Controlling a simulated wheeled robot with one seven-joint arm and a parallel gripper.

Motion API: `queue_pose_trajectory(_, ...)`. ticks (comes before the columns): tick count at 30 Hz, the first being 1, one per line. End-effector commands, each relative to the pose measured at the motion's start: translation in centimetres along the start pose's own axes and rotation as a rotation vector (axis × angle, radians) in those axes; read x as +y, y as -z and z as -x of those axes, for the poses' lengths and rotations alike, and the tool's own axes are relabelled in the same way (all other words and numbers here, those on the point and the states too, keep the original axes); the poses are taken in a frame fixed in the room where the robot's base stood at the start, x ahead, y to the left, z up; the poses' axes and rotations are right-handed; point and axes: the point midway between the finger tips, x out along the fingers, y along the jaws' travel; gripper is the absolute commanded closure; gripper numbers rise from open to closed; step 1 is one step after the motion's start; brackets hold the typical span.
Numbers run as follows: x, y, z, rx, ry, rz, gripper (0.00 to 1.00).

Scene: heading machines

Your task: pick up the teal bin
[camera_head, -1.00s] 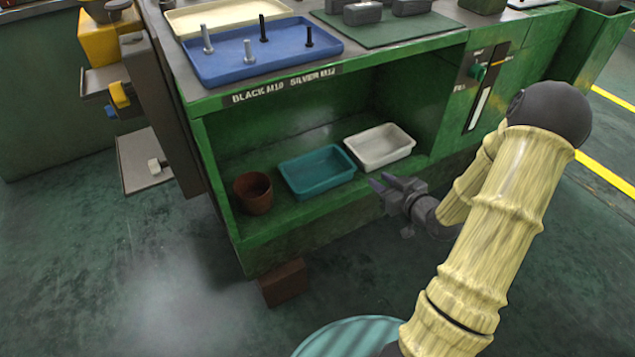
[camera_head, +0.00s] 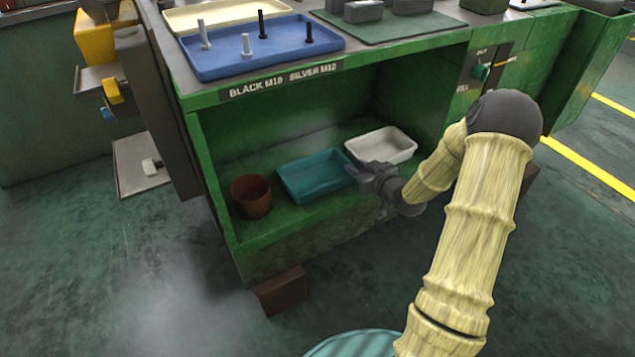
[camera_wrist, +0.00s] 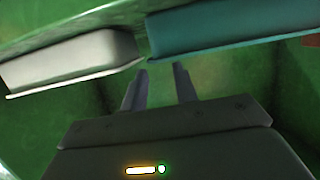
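The teal bin (camera_head: 314,177) is a shallow open tray on the green shelf inside the machine, between a brown pot and a white bin. It also shows along the top of the wrist view (camera_wrist: 230,28). My gripper (camera_head: 362,172) is at the bin's right front corner, in front of the white bin (camera_head: 381,147). In the wrist view my two fingers (camera_wrist: 160,88) stand apart with nothing between them. They point toward the gap between the white and teal bins. I cannot tell whether a finger touches the teal bin.
The brown pot (camera_head: 251,196) stands left of the teal bin. The green shelf (camera_head: 290,222) has a front edge below the bins, and the machine's top lies above them. A blue tray (camera_head: 262,50) with bolts sits on top.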

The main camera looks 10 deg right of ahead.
Motion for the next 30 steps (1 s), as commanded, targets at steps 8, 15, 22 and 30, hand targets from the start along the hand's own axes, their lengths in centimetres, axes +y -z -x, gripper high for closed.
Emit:
queue_pose_trajectory(8, 0.0, 0.0, -0.8, -0.001, 0.000, 0.000, 0.71)
queue_pose_trajectory(15, 0.0, -0.2, -1.6, 0.001, 0.001, 0.001, 0.71)
queue_pose_trajectory(22, 0.2, -0.5, -4.9, 0.002, 0.001, 0.002, 0.71)
queue_pose_trajectory(30, 0.3, -0.2, -6.0, 0.000, 0.000, 0.000, 0.71)
